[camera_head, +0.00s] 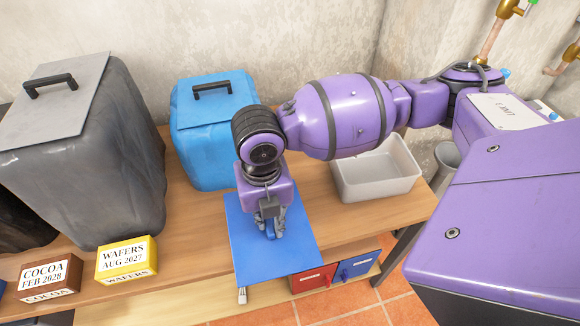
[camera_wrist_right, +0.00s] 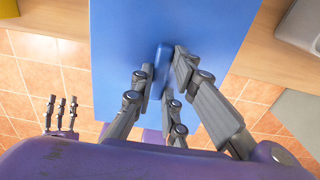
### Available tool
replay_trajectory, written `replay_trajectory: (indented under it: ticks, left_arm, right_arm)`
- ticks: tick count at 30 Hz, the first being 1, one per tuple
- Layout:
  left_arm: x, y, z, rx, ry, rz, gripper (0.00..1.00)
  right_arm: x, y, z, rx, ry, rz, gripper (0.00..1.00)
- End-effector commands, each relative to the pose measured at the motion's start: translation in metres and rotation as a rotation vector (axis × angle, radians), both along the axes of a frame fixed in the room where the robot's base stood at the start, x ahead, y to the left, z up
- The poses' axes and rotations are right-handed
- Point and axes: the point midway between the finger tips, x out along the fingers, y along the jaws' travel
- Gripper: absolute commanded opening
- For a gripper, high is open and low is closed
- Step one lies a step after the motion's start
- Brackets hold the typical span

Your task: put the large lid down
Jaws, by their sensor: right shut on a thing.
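The large lid is a flat blue panel (camera_head: 285,258) with a blue bar handle (camera_wrist_right: 158,72) on top. My right gripper (camera_head: 272,226) is above it with its fingers on both sides of the handle, shut on it. In the right wrist view the gripper (camera_wrist_right: 160,68) and panel (camera_wrist_right: 115,40) show close up. The lid lies across the table's front edge and overhangs it; whether it touches the table I cannot tell. My left gripper (camera_wrist_right: 61,115) shows in the wrist view, below the lid's left side, empty, with fingers apart. In the head view only a small metallic tip shows past the lid's front edge.
A blue bin (camera_head: 200,150) with its own handled lid and a big grey bin (camera_head: 110,170) with a grey lid stand behind left. Cocoa (camera_head: 45,279) and wafers (camera_head: 127,260) boxes sit at the front left. A pale open tub (camera_head: 375,178) stands right. The wooden table (camera_head: 190,225) is bare between.

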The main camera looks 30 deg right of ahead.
Motion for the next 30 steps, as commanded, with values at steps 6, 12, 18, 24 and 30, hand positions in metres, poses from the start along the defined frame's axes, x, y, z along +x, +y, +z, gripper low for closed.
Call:
replay_trajectory:
  ticks: [6, 12, 18, 24, 30]
  left_arm:
    - [-0.006, 0.002, -0.009, 0.004, 0.017, -0.002, 0.40]
    - [-0.010, 0.003, -0.015, 0.007, 0.027, -0.003, 0.40]
    - [-0.008, 0.002, -0.015, 0.007, 0.024, -0.005, 0.40]
    - [-0.004, 0.002, -0.015, 0.007, 0.018, -0.007, 0.40]
    - [-0.004, 0.002, -0.015, 0.007, 0.017, -0.007, 0.40]
  right_arm:
    - [0.050, 0.005, -0.032, 0.002, 0.002, -0.002, 0.00]
    - [0.076, 0.006, -0.062, 0.002, -0.002, -0.002, 0.00]
    - [0.086, 0.007, -0.071, 0.001, -0.003, 0.000, 0.00]
    - [0.088, 0.007, -0.098, 0.001, 0.000, -0.002, 0.00]
    - [0.088, 0.006, -0.106, 0.001, -0.003, 0.000, 0.00]
